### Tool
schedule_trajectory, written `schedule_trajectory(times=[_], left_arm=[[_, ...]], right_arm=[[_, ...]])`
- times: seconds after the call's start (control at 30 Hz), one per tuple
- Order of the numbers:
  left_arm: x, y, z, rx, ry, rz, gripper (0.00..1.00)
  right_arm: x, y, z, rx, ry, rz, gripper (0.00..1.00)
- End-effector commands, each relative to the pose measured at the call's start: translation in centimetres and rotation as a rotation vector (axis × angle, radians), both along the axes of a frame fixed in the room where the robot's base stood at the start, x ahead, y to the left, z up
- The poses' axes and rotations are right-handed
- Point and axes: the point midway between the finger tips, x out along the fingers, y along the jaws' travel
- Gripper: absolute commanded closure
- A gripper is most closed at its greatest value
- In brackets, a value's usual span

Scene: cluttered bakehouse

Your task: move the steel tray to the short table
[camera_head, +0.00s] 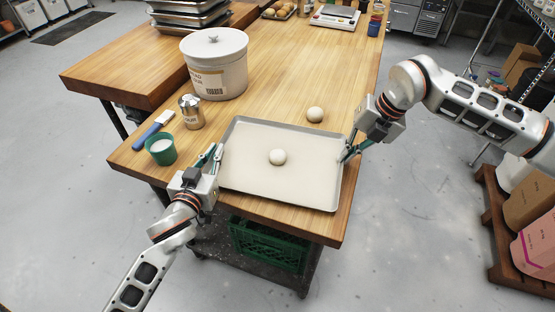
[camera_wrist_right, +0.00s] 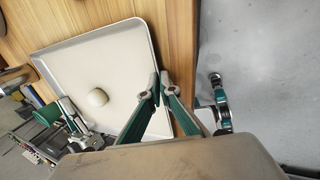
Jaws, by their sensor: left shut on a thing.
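The steel tray (camera_head: 235,188), pale and shallow with a raised rim, lies on the near end of the long wooden table (camera_head: 275,85). A white dough ball (camera_head: 277,157) rests on it, also visible in the right wrist view (camera_wrist_right: 97,98). My left gripper (camera_head: 216,155) is shut on the tray's left rim. My right gripper (camera_head: 347,154) is at the tray's right rim; in the right wrist view its fingertips (camera_wrist_right: 158,80) are close together at that rim, but whether they grip it is unclear. A shorter wooden table (camera_head: 125,68) stands to the left.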

Motion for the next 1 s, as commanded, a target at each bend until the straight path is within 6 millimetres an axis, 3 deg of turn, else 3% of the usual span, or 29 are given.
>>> schedule_trajectory(times=[0.27,0.7,1.0], left_arm=[[0.1,0.0,1.1,0.003,-0.003,0.001,1.00],[0.1,0.0,4.7,0.004,-0.003,0.001,1.00],[0.1,0.0,5.1,0.004,-0.001,0.001,1.00]], right_arm=[[0.0,0.1,1.2,0.002,-0.003,0.001,1.00],[0.0,0.2,4.8,0.003,-0.003,0.002,1.00],[-0.1,0.2,5.2,0.004,-0.001,0.003,1.00]])
